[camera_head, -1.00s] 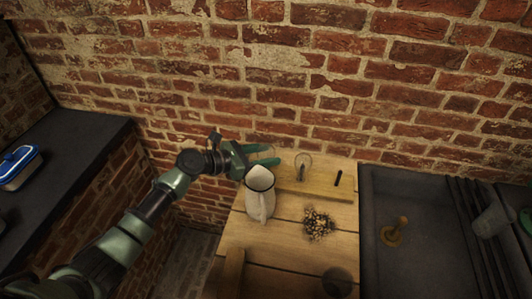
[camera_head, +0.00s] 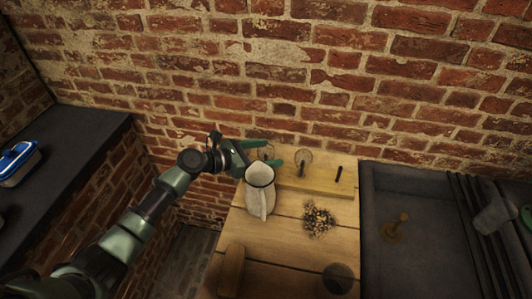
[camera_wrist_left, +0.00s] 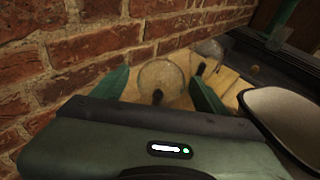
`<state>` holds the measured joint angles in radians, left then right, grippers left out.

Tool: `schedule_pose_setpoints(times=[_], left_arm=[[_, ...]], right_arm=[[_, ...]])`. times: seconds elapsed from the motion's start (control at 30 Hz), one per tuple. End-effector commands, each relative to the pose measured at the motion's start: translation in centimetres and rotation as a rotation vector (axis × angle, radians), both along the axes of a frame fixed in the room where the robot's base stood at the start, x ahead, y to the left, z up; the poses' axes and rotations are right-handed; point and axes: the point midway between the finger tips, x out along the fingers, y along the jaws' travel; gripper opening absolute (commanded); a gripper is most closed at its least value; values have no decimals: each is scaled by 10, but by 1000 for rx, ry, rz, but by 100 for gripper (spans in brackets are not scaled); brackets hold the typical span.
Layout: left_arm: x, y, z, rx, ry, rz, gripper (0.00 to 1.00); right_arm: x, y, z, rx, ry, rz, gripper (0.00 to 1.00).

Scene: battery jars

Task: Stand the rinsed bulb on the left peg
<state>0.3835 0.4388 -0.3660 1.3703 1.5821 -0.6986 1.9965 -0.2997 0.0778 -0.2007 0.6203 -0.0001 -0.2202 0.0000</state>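A clear glass bulb stands upside down over the left peg; it shows in the head view (camera_head: 265,153) and in the left wrist view (camera_wrist_left: 160,80). The dark left peg (camera_wrist_left: 157,97) shows through its glass. My left gripper (camera_head: 274,153) is open around the bulb, one finger on each side, and gaps show beside the glass in the left wrist view. A second glass bulb (camera_head: 304,159) stands over the middle peg (camera_head: 301,170). The right peg (camera_head: 339,175) is bare. My right gripper cannot be made out.
A pale jug (camera_head: 260,190) stands close in front of my left gripper. A heap of small pieces (camera_head: 319,219) and a dark glass (camera_head: 338,280) are on the wooden bench. A dark sink (camera_head: 385,270) lies to the right. The brick wall is close behind the pegs.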

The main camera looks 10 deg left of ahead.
Motion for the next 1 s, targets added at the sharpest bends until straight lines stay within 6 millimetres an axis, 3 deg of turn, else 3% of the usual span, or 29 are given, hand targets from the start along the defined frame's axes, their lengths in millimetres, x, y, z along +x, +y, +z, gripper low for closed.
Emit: schedule_pose_setpoints(times=[0.23, 0.63, 1.0], left_arm=[[-6, 8, 1, 1, 0, 2, 74], [-44, 52, 19, 1, 1, 0, 74], [-49, 57, 22, 0, 0, 0, 74]], right_arm=[[0, -1, -1, -1, 0, 0, 0], [0, -3, -9, -4, 0, 1, 0], [1, -5, -9, -5, -1, 1, 0]])
